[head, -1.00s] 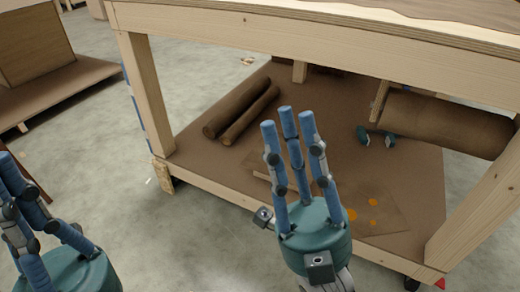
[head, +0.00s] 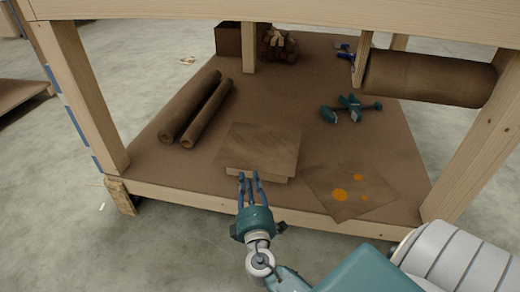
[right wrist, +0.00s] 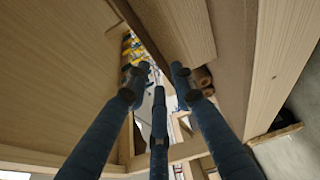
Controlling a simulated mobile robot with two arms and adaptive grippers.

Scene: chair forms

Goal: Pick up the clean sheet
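A plain brown sheet (head: 262,148) with no marks lies flat on the lower shelf of the wooden bench, over a pale wooden piece that shows along its front edge. A second brown sheet (head: 340,200) with orange spots lies to its right. My right gripper (head: 249,175) is just in front of the plain sheet's near edge, with its fingers pointing towards it. In the right wrist view, its fingers (right wrist: 158,78) are spread, with nothing visible between them. I cannot tell whether a fingertip touches the sheet. My left gripper is out of view.
Two brown rolls (head: 195,108) lie on the shelf's left. Teal clamps (head: 350,108) lie at the right, below a hanging brown roll (head: 430,78). A front leg (head: 80,95) and the bench top's front beam (head: 270,28) frame the opening.

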